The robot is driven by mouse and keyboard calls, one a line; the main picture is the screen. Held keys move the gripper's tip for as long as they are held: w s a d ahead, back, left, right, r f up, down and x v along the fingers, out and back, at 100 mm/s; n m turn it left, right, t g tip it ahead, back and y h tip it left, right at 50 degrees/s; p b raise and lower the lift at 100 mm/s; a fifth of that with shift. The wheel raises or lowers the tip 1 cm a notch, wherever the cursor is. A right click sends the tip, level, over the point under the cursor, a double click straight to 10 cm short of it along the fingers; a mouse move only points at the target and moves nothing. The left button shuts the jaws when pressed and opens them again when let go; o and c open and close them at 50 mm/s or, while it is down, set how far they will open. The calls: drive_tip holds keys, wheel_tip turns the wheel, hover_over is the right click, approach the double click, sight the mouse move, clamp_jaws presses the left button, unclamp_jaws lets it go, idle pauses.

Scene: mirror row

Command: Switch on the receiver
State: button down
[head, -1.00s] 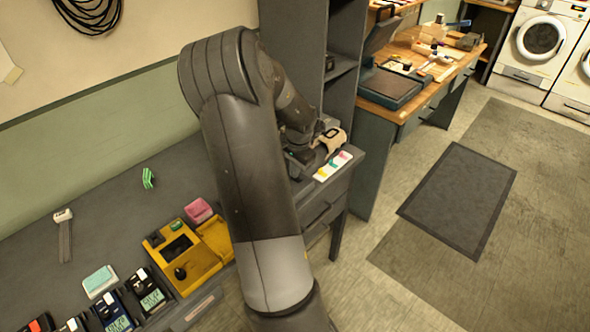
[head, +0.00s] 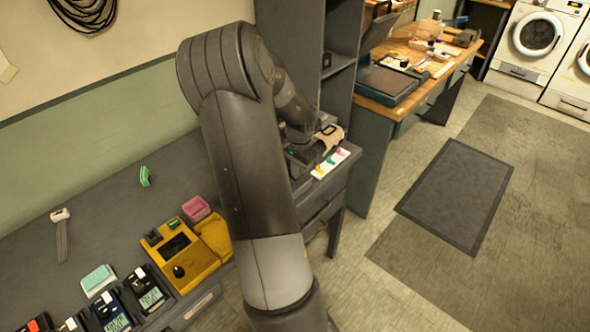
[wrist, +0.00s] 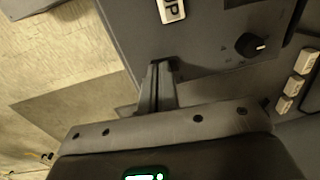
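In the wrist view a dark grey panel or box, possibly the receiver (wrist: 205,50), fills the upper middle. It has a black rotary knob (wrist: 250,45) with a pale pointer line and faint marks around it.
Pale keys (wrist: 298,75) line the wrist view's right side. In the head view, a tray with coloured pieces (head: 331,163) and a beige object (head: 328,139) are by the gripper. A yellow device (head: 183,262) and a pink box (head: 196,208) stand left of my arm.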

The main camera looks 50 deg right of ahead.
wheel_tip(320, 180, up, 14)
drive_tip(key=s, duration=0.1)
drive_tip(key=shift+s, duration=0.35)
drive_tip(key=shift+w+d+r+t, duration=0.1)
drive_tip(key=shift+w+t, duration=0.2)
drive_tip(key=shift+w, duration=0.35)
drive_tip(key=f, duration=0.4)
drive_tip(key=w+f, duration=0.1)
drive_tip(key=f, duration=0.4)
drive_tip(key=w+f, duration=0.1)
drive_tip(key=f, duration=0.4)
